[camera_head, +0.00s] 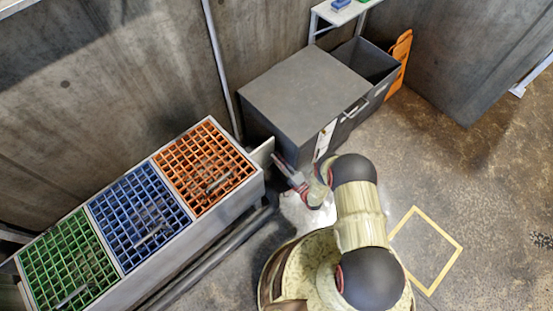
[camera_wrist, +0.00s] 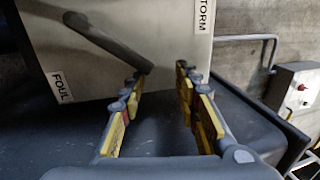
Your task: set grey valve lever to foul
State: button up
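The grey valve lever (camera_wrist: 110,42) is a dark bar across a pale panel (camera_wrist: 120,85) in the wrist view. It slants from the upper left down to a rounded end near the middle. A FOUL label (camera_wrist: 62,87) is at the panel's lower left, and a STORM label (camera_wrist: 203,17) at its upper right. My gripper (camera_wrist: 160,78) is open, its yellow-padded fingers apart in front of the panel. The lever's lower end shows between the fingertips, nearer the left one; contact cannot be told. In the head view my gripper (camera_head: 279,160) is beside the pale plate (camera_head: 263,151); the lever is not discernible there.
Green (camera_head: 68,262), blue (camera_head: 140,214) and orange (camera_head: 205,167) grates top a long trough at left. A dark grey cabinet (camera_head: 302,88) stands behind my gripper. A box with a red button (camera_wrist: 295,88) is on the right wall. Floor at right is open.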

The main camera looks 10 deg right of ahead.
jog(key=shift+r, duration=0.45)
jog(key=shift+s, duration=0.1)
jog(key=d+v, duration=0.1)
jog(key=v, duration=0.7)
jog(key=shift+d+r, duration=0.25)
jog(key=shift+d, duration=0.1)
dwell(0.5)
jog(key=shift+c, duration=0.5)
